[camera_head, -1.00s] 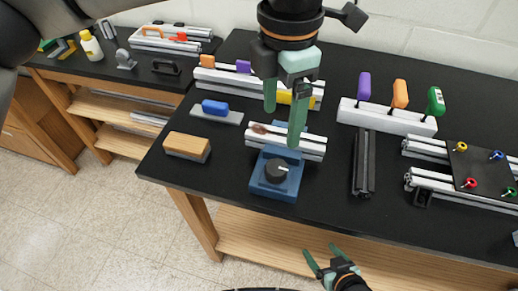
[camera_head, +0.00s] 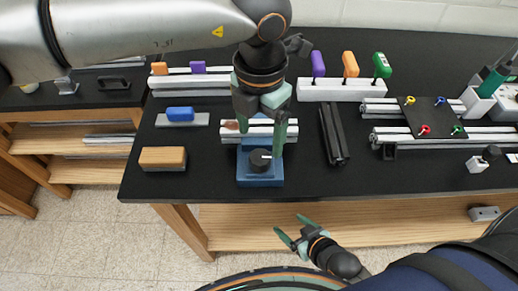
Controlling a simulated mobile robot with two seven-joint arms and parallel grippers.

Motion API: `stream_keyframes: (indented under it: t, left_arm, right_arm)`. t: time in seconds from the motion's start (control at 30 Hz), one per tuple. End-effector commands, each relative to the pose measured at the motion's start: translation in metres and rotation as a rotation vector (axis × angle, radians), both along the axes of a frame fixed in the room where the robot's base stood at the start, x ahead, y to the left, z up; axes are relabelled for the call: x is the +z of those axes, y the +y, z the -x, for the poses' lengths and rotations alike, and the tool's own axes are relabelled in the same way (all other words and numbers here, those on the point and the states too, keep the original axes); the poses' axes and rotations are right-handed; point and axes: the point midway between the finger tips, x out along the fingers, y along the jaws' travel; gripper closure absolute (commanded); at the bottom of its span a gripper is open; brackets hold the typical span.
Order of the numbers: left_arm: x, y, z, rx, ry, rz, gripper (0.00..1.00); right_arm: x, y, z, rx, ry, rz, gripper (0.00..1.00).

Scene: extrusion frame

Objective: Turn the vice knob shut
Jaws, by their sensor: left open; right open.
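The blue vice (camera_head: 259,178) sits at the front edge of the black table. Its dark round knob (camera_head: 260,160) faces up, with a small pale mark on its right side. Light extrusion bars (camera_head: 262,130) lie just behind the vice. My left gripper (camera_head: 262,138) is open and points down over the bars, just behind the knob. Its fingers hide part of the bars and the back of the vice, and I cannot tell whether they touch anything. My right gripper (camera_head: 291,226) is open and empty, low in front of the table.
An orange-topped block (camera_head: 163,158) and a blue-handled piece (camera_head: 181,116) lie left of the vice. A dark extrusion (camera_head: 333,135) lies to its right. Coloured handles (camera_head: 350,64) stand behind. A dark plate with coloured knobs (camera_head: 432,115) is further right.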

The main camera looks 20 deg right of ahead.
Motion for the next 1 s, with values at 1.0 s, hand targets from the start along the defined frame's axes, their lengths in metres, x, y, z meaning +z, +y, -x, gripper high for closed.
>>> stream_keyframes:
  t: [1.0]
  left_arm:
    - [-0.065,0.000,0.000,-0.002,0.000,0.000,0.44]
  right_arm:
    - [0.010,-0.001,0.000,0.001,0.001,0.002,0.21]
